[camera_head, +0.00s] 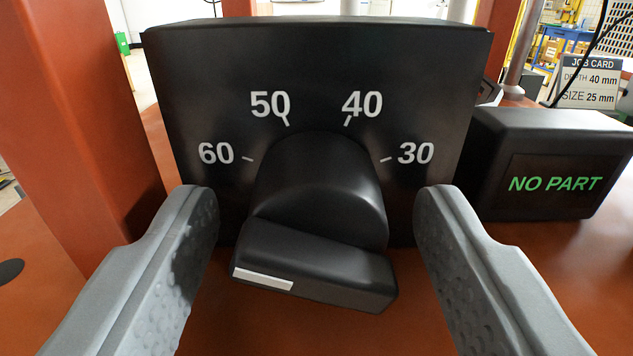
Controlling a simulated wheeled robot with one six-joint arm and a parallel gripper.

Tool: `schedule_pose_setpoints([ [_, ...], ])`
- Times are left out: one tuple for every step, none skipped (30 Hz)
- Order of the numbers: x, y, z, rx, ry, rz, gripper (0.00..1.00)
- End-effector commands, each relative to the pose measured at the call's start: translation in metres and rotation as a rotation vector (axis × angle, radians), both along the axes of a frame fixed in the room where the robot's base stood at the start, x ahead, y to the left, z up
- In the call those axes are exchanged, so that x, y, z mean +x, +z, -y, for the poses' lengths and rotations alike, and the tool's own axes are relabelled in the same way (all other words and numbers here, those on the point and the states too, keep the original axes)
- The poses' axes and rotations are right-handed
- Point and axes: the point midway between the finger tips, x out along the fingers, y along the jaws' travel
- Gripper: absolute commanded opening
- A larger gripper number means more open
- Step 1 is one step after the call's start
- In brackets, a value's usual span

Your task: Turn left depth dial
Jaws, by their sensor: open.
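A black depth dial (320,185) stands out from a black panel (200,75) marked 60, 50, 40 and 30 from left to right. Its bar-shaped handle (325,268) slants down to the right. A white mark on the handle's left end points left and slightly up, toward the 60 side. My gripper (318,208) is open. Its grey fingers are on either side of the dial, with a gap showing on both sides, and I see no contact.
A black display box (550,165) at right reads NO PART in green. A job card (589,82) behind it reads depth 40 mm and size 25 mm. An orange-red post (80,120) stands close at left. The surface below is orange-red.

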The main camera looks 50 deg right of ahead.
Motion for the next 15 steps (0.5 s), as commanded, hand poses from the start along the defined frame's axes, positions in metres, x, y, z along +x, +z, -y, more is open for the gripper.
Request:
schedule_pose_setpoints([
  [0.0012, 0.0000, 0.0014, 0.000, -0.001, 0.000, 0.57],
  [0.0016, 0.0000, 0.0018, 0.000, -0.001, 0.000, 0.57],
  [0.0019, 0.0000, 0.0022, 0.000, -0.001, 0.000, 0.57],
  [0.0021, 0.0000, 0.0023, 0.000, -0.001, 0.000, 0.57],
  [0.0021, -0.0001, 0.0024, 0.000, -0.001, 0.000, 0.57],
  [0.0021, -0.0001, 0.0023, 0.000, 0.000, 0.000, 0.57],
  [0.0021, -0.0001, 0.0023, 0.000, 0.000, 0.000, 0.57],
  [0.0020, -0.0001, 0.0022, 0.000, 0.000, 0.000, 0.57],
  [0.0020, -0.0001, 0.0022, 0.000, 0.000, 0.000, 0.57],
  [0.0020, -0.0001, 0.0022, 0.000, 0.000, 0.000, 0.57],
  [0.0020, -0.0001, 0.0022, 0.000, 0.000, 0.000, 0.51],
  [0.0019, -0.0001, 0.0022, 0.000, 0.000, 0.000, 0.43],
  [0.0019, -0.0001, 0.0022, 0.000, 0.000, 0.000, 0.37],
  [0.0019, -0.0001, 0.0022, 0.000, 0.000, 0.000, 0.31],
  [0.0019, -0.0002, 0.0022, 0.000, 0.000, 0.000, 0.24],
])
